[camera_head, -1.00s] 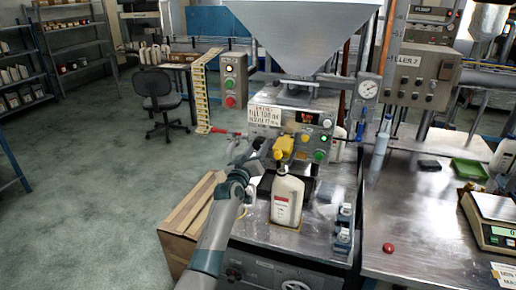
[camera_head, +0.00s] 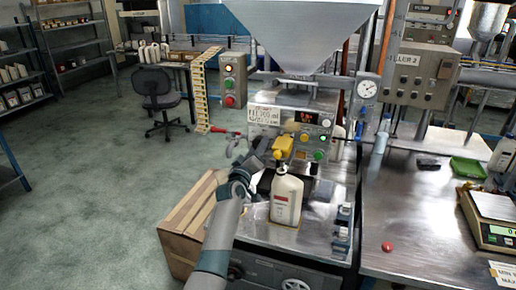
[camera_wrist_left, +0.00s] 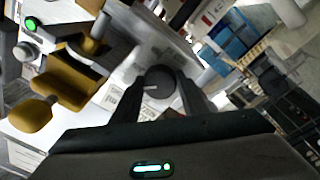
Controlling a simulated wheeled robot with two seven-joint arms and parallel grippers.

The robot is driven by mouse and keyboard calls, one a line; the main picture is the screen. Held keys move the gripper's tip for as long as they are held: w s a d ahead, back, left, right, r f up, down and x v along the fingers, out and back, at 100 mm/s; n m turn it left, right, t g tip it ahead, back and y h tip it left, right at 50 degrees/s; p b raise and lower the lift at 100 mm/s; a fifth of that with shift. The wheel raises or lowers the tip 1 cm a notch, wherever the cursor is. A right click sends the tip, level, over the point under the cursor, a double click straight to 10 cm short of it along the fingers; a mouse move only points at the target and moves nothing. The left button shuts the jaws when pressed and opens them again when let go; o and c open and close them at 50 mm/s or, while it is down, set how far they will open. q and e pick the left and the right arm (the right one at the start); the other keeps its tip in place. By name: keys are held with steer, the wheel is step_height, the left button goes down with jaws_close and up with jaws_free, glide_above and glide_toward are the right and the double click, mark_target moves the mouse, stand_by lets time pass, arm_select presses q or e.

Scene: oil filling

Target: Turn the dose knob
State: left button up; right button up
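The dose knob (camera_wrist_left: 162,88) is dark and round with a short light mark, and lies between the fingertips in the left wrist view. My left gripper (camera_wrist_left: 160,82) has one finger on each side of it. I cannot tell whether both fingers press on it. In the head view my left gripper (camera_head: 258,158) is at the left front of the filling machine (camera_head: 312,101), and it hides the knob. My right gripper is not in view.
A yellow nozzle (camera_head: 284,146) sits just right of the gripper, above a white bottle (camera_head: 287,198). A cardboard box (camera_head: 188,215) stands left of the machine. A steel table (camera_head: 420,220) with a scale (camera_head: 492,207) is at the right.

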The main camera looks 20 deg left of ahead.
arm_select(q)
steer(key=o, duration=0.4)
steer(key=shift+o, duration=0.2)
steer(key=shift+s, duration=0.15)
steer(key=s+f+b, duration=0.1)
steer(key=s+b, duration=0.2)
steer(key=s, duration=1.4)
steer(key=shift+a+f+b, duration=0.3)
steer(key=shift+f, duration=0.05)
steer(key=shift+f, duration=0.1)
